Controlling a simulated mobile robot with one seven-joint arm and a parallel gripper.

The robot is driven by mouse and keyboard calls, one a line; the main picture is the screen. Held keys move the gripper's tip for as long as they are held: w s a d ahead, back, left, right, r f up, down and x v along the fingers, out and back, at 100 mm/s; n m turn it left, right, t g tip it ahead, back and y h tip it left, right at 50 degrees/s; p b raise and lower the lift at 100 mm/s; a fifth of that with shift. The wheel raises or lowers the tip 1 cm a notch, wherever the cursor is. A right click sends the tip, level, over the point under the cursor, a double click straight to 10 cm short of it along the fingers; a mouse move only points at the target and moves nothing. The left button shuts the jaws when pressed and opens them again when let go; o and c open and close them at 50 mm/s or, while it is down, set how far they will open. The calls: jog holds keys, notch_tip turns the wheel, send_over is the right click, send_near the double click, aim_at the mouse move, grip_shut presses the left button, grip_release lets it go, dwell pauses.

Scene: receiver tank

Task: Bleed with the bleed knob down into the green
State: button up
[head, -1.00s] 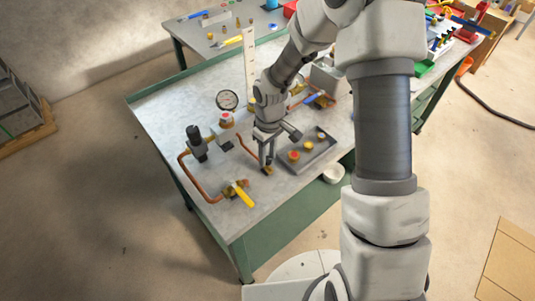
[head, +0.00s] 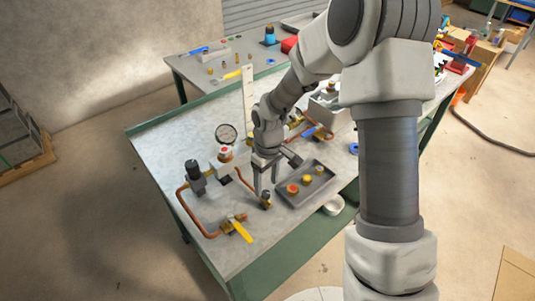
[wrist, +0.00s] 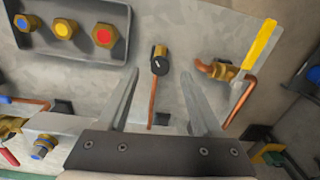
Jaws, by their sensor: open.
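The bleed knob (head: 266,203) is a small black knob on a brass fitting near the front of the bench. In the wrist view the black knob (wrist: 158,67) sits at the end of a thin copper pipe, with a pale mark on its face. My gripper (head: 265,189) points down just over it and is open. In the wrist view the fingertips of my gripper (wrist: 159,75) lie on either side of the knob, with gaps on both sides. I cannot tell whether they reach down to its height. The round gauge (head: 226,133) faces the camera; its needle and any green band are too small to read.
A yellow-handled valve (head: 240,229) stands close by, left of the knob in the head view. A grey tray (head: 318,187) with several capped brass pieces lies to its right. A black regulator (head: 194,174) and copper pipes stand to the left.

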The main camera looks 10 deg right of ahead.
aim_at(268, 191)
notch_tip(268, 191, up, 14)
jog(key=shift+w+d+r, duration=0.2)
jog(key=shift+d, duration=0.05)
dwell(0.4)
jog(key=s+d+r+m+t, duration=0.3)
jog(key=s+r, duration=0.3)
jog(key=s, duration=0.4)
jog(key=s+d+r+m+t, duration=0.3)
jog(key=s+d+r+m, duration=0.2)
jog(key=s, duration=0.5)
notch_tip(268, 191, up, 2)
jog(key=shift+r, duration=0.2)
